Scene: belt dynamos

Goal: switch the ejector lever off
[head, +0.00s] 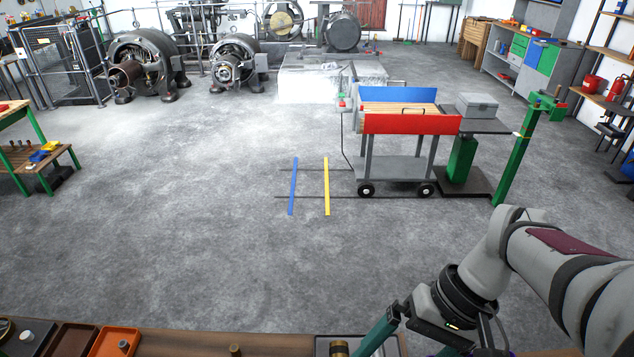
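I cannot make out for sure which part is the ejector lever. A green post (516,160) stands right of the cart, with a small head and a red-tipped part (561,106) at its top. A small box with red and green parts (342,102) sits at the cart's left end. My gripper (420,338) is at the bottom edge, right of centre, over the near bench and far from the post and cart. Its teal parts run down out of the frame, and the fingertips are not clearly seen. Nothing is seen held in it.
A cart (408,124) with red and blue sides stands beside a grey box (477,105) on a stand. Blue (293,186) and yellow (326,186) floor stripes lie left of it. Dynamos (235,63) stand behind. An orange tray (114,342) is on the near bench. The middle floor is clear.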

